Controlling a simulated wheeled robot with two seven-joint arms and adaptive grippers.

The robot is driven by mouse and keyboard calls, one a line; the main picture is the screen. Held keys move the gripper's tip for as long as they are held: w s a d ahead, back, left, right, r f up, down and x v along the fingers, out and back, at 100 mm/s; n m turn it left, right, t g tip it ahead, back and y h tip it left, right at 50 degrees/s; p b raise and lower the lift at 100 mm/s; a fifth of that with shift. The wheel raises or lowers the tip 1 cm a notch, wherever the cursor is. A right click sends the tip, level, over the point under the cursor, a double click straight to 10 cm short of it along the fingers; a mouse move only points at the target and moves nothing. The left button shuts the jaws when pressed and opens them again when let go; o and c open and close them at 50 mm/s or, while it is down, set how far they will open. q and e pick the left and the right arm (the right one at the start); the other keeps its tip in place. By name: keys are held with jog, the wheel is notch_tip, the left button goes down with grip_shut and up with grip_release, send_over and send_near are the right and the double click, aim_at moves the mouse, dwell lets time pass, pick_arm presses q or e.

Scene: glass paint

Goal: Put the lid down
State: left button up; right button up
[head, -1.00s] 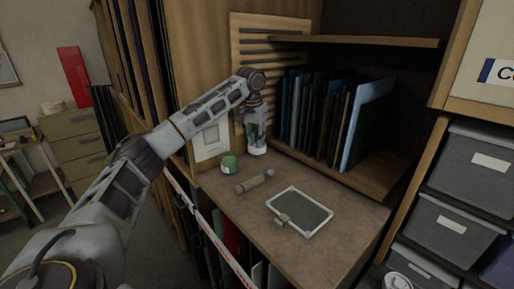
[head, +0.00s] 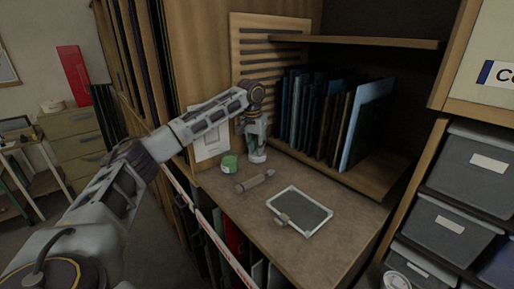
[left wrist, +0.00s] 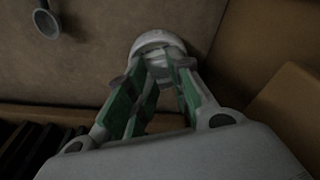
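My left gripper (head: 257,147) points down near the back of the wooden worktop. Its green-padded fingers close in on a pale round piece (head: 257,157), which looks like the lid. In the left wrist view, the fingertips (left wrist: 155,70) meet at the near side of this pale round lid (left wrist: 158,42), and the fingers hide part of it. I cannot tell whether its underside touches the worktop. A small green jar (head: 229,162) stands just left of the gripper. My right gripper is not in view.
A grey-brown cylindrical tool (head: 254,181) lies in front of the jar. A light-framed dark panel (head: 300,211) lies right of it on the worktop (head: 335,245). Upright dark sheets (head: 325,120) fill the rack behind. A white framed card (head: 211,138) leans at the back left.

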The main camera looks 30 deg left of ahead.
pick_arm(q)
jog(key=o, duration=0.4)
jog(key=shift+c, duration=0.2)
notch_tip(320, 180, up, 12)
jog(key=s+b, duration=0.2)
dwell(0.6)
jog(key=shift+f, duration=0.15)
dwell(0.7)
